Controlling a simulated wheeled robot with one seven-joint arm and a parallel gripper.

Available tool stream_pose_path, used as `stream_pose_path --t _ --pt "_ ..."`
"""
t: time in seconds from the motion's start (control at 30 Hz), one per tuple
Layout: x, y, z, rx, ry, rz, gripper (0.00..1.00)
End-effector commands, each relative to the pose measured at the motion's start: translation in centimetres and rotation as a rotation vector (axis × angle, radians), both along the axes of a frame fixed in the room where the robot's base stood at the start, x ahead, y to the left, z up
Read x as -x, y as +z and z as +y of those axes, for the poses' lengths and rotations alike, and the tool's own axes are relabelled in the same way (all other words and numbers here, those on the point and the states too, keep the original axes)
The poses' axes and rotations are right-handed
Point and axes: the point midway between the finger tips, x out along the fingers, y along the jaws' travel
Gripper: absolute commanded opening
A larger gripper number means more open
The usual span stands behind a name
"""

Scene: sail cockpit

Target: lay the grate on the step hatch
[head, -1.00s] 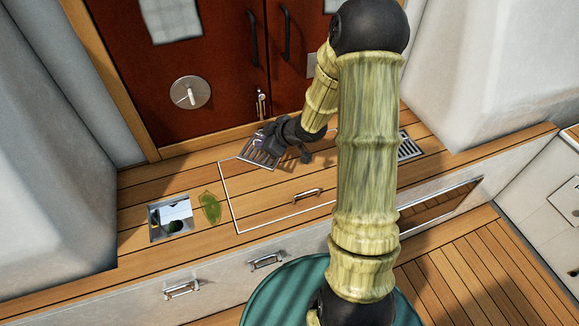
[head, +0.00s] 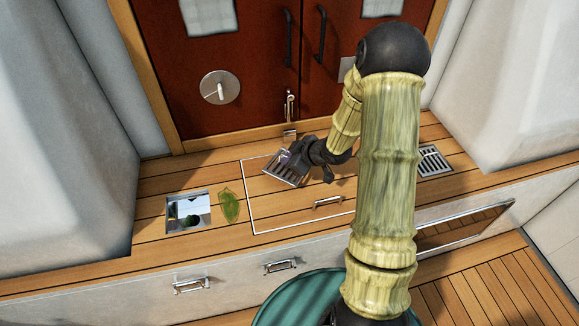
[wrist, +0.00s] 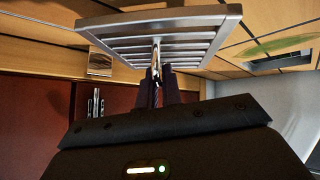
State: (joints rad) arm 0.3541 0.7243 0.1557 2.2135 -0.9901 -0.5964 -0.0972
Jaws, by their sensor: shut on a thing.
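The grate (head: 284,171) is a small grey slatted metal panel. The step hatch (head: 275,213) is a wooden panel with a pale outline and a metal handle (head: 327,201), set in the step. In the head view the grate appears over the hatch's back left part. I cannot tell whether it touches the hatch. My arm hides the hatch's right side.
A square opening (head: 176,224) with things inside lies left of the hatch, beside a green leaf-shaped piece (head: 228,206). Another slatted grate (head: 434,161) is set in the step at right. Red doors (head: 240,55) stand behind. Drawer handles (head: 190,285) line the step's front.

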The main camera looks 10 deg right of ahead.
Motion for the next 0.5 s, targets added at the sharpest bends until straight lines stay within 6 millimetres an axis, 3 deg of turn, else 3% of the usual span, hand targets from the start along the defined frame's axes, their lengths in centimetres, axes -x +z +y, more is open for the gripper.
stream_pose_path --t 0.27,0.5 --pt "0.0 -3.6 0.0 0.000 0.001 0.001 0.00" --pt "0.0 -3.6 0.0 0.000 0.001 -0.001 0.00"
